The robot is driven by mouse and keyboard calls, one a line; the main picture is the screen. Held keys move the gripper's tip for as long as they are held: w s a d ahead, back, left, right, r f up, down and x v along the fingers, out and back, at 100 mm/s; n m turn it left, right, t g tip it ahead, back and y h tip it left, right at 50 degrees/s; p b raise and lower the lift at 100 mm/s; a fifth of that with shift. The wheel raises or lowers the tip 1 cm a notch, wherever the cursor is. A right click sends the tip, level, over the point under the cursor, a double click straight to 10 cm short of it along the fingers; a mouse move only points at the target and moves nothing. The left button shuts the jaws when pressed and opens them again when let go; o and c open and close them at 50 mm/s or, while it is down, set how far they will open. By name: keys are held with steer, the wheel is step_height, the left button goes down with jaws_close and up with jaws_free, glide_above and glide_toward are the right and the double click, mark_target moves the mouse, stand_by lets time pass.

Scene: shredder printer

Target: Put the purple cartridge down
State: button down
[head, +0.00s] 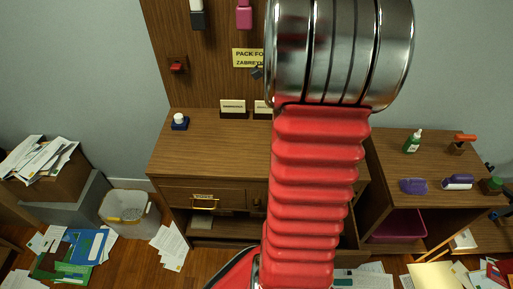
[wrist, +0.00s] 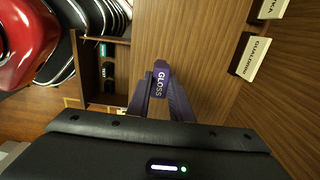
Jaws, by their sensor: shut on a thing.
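The purple cartridge (wrist: 161,78), with a white GLOSS label, is at the tips of my gripper (wrist: 160,92) in the wrist view. My gripper is shut on it and holds it in front of the brown wooden desk surface (wrist: 205,75). I cannot tell whether the cartridge touches the wood. In the head view my red arm and metal joint cover the middle, and neither my gripper nor the held cartridge can be made out. The desk (head: 222,150) shows left of my arm.
A side shelf (head: 390,155) holds a green bottle (head: 413,141) and purple items (head: 413,186). A bin (head: 128,212) and scattered papers lie left. The desk's left part is mostly clear.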

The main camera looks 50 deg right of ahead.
steer(key=shift+s, duration=0.15)
steer(key=shift+d+f, duration=0.1)
steer(key=shift+f, duration=3)
steer(key=shift+f, duration=1.9)
steer(key=c, duration=1.6)
jaws_free()
steer(key=shift+f, duration=0.1)
